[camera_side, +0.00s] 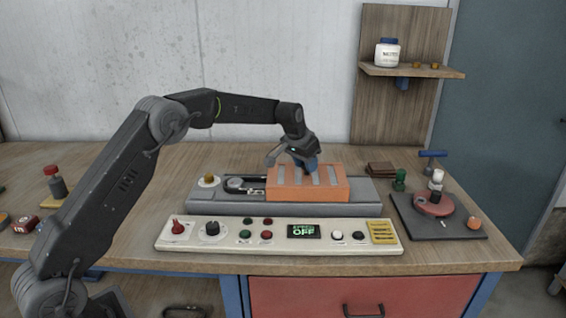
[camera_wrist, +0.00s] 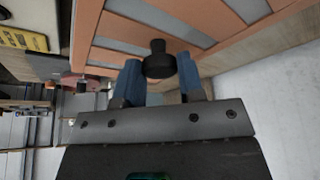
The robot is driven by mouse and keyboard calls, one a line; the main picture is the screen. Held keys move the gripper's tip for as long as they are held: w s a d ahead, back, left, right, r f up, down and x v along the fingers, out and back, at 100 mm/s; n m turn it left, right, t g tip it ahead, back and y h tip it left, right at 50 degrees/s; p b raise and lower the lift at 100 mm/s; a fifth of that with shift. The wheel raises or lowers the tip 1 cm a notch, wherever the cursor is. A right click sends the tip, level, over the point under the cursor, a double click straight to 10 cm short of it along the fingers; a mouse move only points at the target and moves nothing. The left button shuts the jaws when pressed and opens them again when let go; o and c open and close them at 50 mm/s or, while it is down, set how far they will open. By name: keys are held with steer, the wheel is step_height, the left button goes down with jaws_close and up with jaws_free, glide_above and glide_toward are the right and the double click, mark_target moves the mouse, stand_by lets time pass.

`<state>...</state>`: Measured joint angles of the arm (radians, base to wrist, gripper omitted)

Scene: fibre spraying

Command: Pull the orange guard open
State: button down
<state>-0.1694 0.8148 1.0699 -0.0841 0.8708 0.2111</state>
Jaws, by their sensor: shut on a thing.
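The orange guard (camera_side: 335,190) is a slotted cover on the grey machine base (camera_side: 220,207) in the side view. It covers the middle and right of the base, and the left end of the base is exposed. In the wrist view the guard (camera_wrist: 120,30) fills the top, with a black knob (camera_wrist: 158,58) standing out from it. My gripper (camera_wrist: 160,72), with blue fingers, is shut on the black knob, one finger on each side. In the side view my gripper (camera_side: 309,164) is at the guard's top; the knob is hidden there.
A control panel (camera_side: 210,240) with knobs, buttons and a green display reading "OFF" lies in front of the base. A dark plate (camera_side: 450,228) with a red round part stands at right. A shelf (camera_side: 412,71) with a white jar is at the back.

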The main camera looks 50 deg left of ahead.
mark_target(333, 173)
steer(key=shift+w+d, duration=2.45)
steer(key=shift+d, duration=0.1)
steer(key=c, duration=0.8)
jaws_free()
steer(key=shift+o, duration=0.2)
steer(key=v, duration=1.4)
